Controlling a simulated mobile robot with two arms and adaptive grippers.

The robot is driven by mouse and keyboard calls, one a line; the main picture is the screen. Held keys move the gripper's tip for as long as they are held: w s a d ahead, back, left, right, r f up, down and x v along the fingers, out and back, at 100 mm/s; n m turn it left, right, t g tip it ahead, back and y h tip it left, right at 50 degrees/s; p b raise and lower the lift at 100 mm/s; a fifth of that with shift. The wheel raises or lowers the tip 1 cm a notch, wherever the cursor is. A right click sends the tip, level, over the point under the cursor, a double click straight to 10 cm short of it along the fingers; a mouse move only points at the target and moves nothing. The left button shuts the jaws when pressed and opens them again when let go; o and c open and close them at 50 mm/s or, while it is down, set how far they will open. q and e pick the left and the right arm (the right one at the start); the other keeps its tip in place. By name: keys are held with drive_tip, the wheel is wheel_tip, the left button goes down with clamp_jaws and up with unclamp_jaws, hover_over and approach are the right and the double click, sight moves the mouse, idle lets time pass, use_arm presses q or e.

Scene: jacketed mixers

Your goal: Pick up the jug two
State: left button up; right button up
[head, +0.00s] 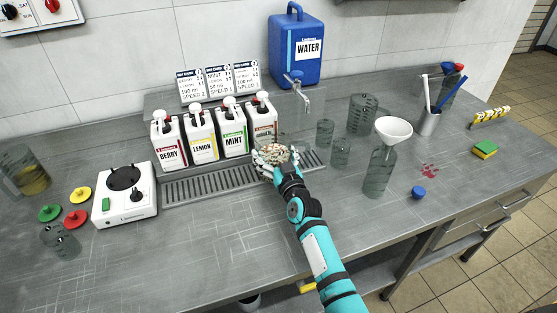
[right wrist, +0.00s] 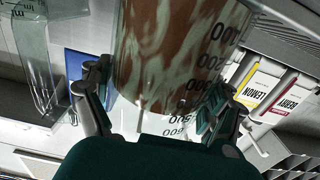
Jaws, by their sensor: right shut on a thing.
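My right gripper (head: 275,162) is shut on a clear graduated jug with brown and whitish contents. The jug (right wrist: 178,50) fills the middle of the right wrist view, between the two fingers (right wrist: 160,92), with dark volume marks on its side. In the head view the jug is mostly hidden by the gripper; its contents (head: 277,152) show over the drip tray, in front of the rightmost syrup bottle. No mark naming it jug two is readable. My left gripper is not in view.
Berry (head: 168,140), lemon (head: 202,133) and mint (head: 232,130) bottles stand behind the drip tray (head: 205,186). A blue water tank (head: 296,55) is behind. Clear vessels, one with a white funnel (head: 394,130), stand right. A white mixer base (head: 124,194) and yellow-filled jug (head: 28,178) are left.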

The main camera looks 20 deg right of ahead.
sight(270, 135)
drive_tip(key=c, duration=0.6)
drive_tip(key=shift+r, duration=0.1)
drive_tip(key=shift+r, duration=0.1)
drive_tip(key=shift+w+r, duration=0.1)
drive_tip(key=shift+r, duration=0.5)
wheel_tip(270, 135, up, 2)
drive_tip(key=s+d, duration=0.3)
drive_tip(key=s, duration=0.1)
drive_tip(key=s+d+r+b, duration=0.1)
drive_tip(key=s+d, duration=0.2)
drive_tip(key=d, duration=0.1)
drive_tip(key=s+d+b, duration=0.1)
drive_tip(key=s+d, duration=0.3)
drive_tip(key=shift+s+d+r, duration=0.1)
drive_tip(key=shift+s+r, duration=0.2)
drive_tip(key=shift+s, duration=0.05)
